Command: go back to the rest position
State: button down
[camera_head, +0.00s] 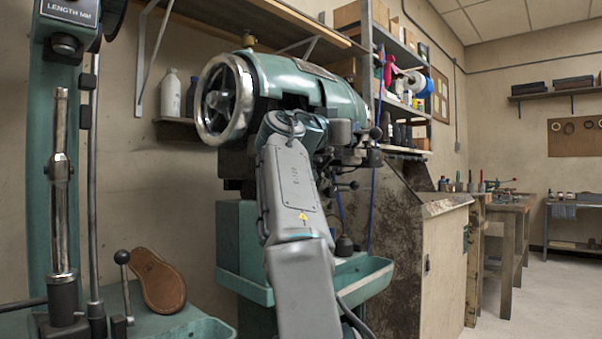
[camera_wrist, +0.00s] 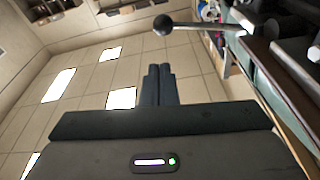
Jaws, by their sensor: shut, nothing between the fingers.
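My gripper shows in the wrist view (camera_wrist: 157,88) with its two dark fingers together and nothing between them. The wrist camera looks up past the fingers toward the tiled ceiling. In the head view my grey arm rises in front of the green stitching machine (camera_head: 305,85), and the arm hides part of it. My gripper cannot be made out clearly in that view. A chrome handwheel (camera_head: 221,100) is on the machine's left end.
A brown shoe sole (camera_head: 160,283) leans by the green column machine (camera_head: 62,160) at left. A green tray ledge (camera_head: 365,280) juts out low behind my arm. A stained cabinet (camera_head: 445,265) and wooden bench (camera_head: 508,210) stand to the right. The floor at far right is clear.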

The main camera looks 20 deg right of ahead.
jog(key=s+a+f+n+y+p, duration=0.3)
jog(key=a+f+n+y+p, duration=0.75)
jog(key=p, duration=1.35)
jog(key=s+a+f+n+g+y+p, duration=0.1)
jog(key=s+a+f+y+p, duration=0.1)
jog(key=s+a+p, duration=0.2)
jog(key=s+a+f+n+g+y+p, duration=0.2)
jog(key=s+a+p, duration=0.3)
jog(key=s, duration=0.6)
jog(key=s+a+f+n+g+y+p, duration=0.1)
jog(key=s+a+f+y+p, duration=0.2)
jog(key=s+p, duration=0.4)
jog(key=shift+s+a+f+g+y+p, duration=0.2)
jog(key=shift+a+f+g+y+p, duration=0.15)
jog(key=shift+a+y+p, duration=0.35)
jog(key=shift+r, duration=0.1)
